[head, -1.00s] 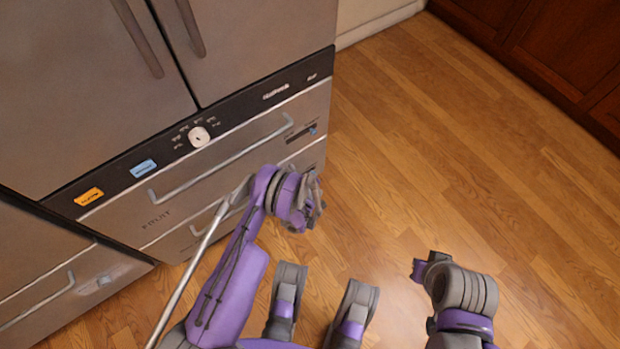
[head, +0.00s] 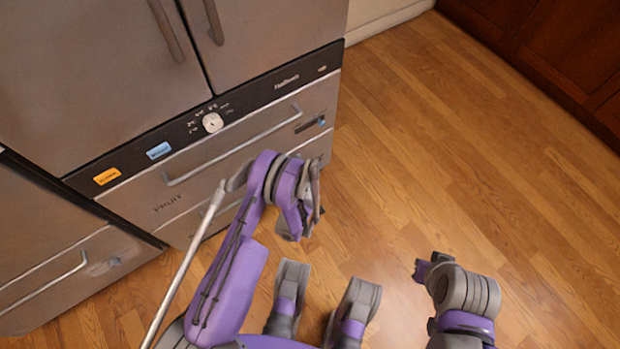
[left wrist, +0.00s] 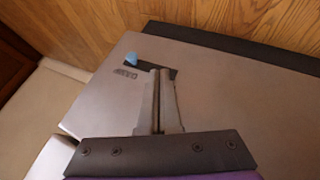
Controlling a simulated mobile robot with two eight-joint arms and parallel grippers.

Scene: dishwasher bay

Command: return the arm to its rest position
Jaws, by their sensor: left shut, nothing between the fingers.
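My left arm comes in from the lower left in the head view, bent in front of the steel drawers. Its gripper (head: 308,218) points down near the right end of the lower drawer front, apart from the handle as far as I can tell. In the left wrist view the two fingers (left wrist: 159,75) are together with nothing between them, seen against a flat grey appliance surface. My right arm (head: 462,290) is at the lower right in the head view, over the floor. Its fingertips are not clear.
A steel appliance (head: 110,75) with doors, a dial (head: 212,122) and drawers fills the left. The upper drawer handle (head: 230,150) sticks out behind my left arm. Dark wood cabinets (head: 560,45) stand at the top right. The wooden floor (head: 420,150) between is clear.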

